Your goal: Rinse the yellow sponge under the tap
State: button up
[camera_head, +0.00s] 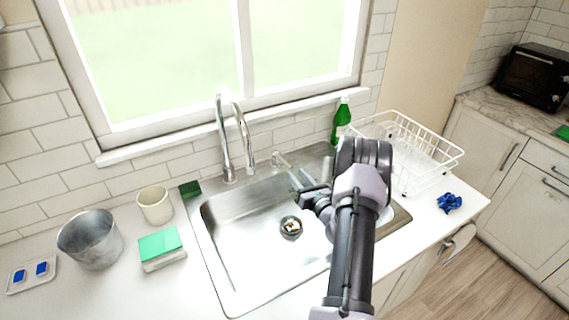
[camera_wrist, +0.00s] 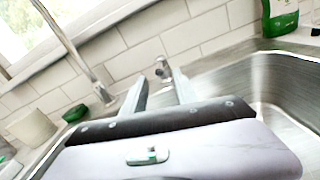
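The chrome tap (camera_head: 222,140) rises behind the steel sink (camera_head: 218,238), and part of it shows at the left of the wrist view (camera_wrist: 75,52). A small metal lever (camera_head: 279,160) stands right of the tap; it also shows beyond my fingertips in the wrist view (camera_wrist: 163,70). No water is seen running. My gripper (camera_head: 300,177) is above the back of the sink, fingers apart and nothing between them; the wrist view also shows this gap (camera_wrist: 160,88). I cannot make out a yellow sponge; a small yellowish spot shows at the drain (camera_head: 291,227).
A dark green block (camera_head: 190,189), beige cup (camera_head: 155,205), metal bucket (camera_head: 90,240) and green-topped white block (camera_head: 161,248) stand left of the sink. A green bottle (camera_head: 342,117), white dish rack (camera_head: 440,160) and blue crumpled item (camera_head: 449,203) are on the right.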

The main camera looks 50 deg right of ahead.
jog(key=b, duration=0.1)
send_near(279, 155)
jog(key=x, duration=0.5)
jog(key=shift+d, duration=0.15)
grip_shut()
dwell(1.1)
